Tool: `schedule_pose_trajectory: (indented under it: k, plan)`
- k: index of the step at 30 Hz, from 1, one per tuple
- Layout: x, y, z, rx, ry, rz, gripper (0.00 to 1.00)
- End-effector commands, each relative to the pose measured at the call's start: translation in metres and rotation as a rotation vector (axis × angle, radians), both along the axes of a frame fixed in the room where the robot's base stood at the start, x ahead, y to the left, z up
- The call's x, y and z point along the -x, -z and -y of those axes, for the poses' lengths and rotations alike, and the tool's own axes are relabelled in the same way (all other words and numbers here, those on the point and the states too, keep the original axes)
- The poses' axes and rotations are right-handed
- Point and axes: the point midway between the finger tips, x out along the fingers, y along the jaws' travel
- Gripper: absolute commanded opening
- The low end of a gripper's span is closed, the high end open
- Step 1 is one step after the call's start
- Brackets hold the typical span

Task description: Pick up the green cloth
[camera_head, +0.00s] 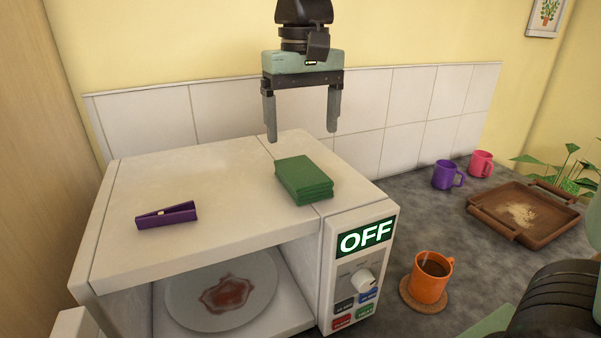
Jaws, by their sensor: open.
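The green cloth (304,180) is a folded, layered stack lying on top of the white microwave (215,225), near its right side. My gripper (302,135) hangs above and slightly behind the cloth in the picture, fingers pointing down. Its two grey fingers are spread apart with nothing between them. The gripper is apart from the cloth. All of the cloth's top and front edges show.
A purple clip (166,215) lies on the microwave's left side. Inside the open microwave is a stained plate (190,302). On the counter are an orange mug (429,285), a purple mug (444,175), a pink mug (480,163) and a brown tray (492,226). A tiled wall stands behind.

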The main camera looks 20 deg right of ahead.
Motion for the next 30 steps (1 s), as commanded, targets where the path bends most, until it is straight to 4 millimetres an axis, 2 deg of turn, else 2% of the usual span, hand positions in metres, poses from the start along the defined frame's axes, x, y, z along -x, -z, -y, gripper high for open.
schedule_pose_trajectory:
  k: [3, 11, 18, 22, 28, 29, 30]
  plan:
    - [0.000, 0.016, 0.000, 0.001, 0.000, -0.002, 0.85]
    - [0.003, 0.034, -0.002, 0.001, -0.001, -0.004, 0.85]
    - [0.007, 0.068, -0.005, 0.001, 0.000, -0.003, 0.85]
    - [0.007, 0.077, -0.005, 0.000, 0.000, 0.000, 0.85]
    - [0.006, 0.079, -0.005, 0.000, 0.000, 0.001, 0.85]
    - [0.006, 0.079, -0.005, 0.000, 0.000, 0.001, 0.82]
    - [0.006, 0.078, -0.005, 0.000, 0.000, 0.001, 0.71]
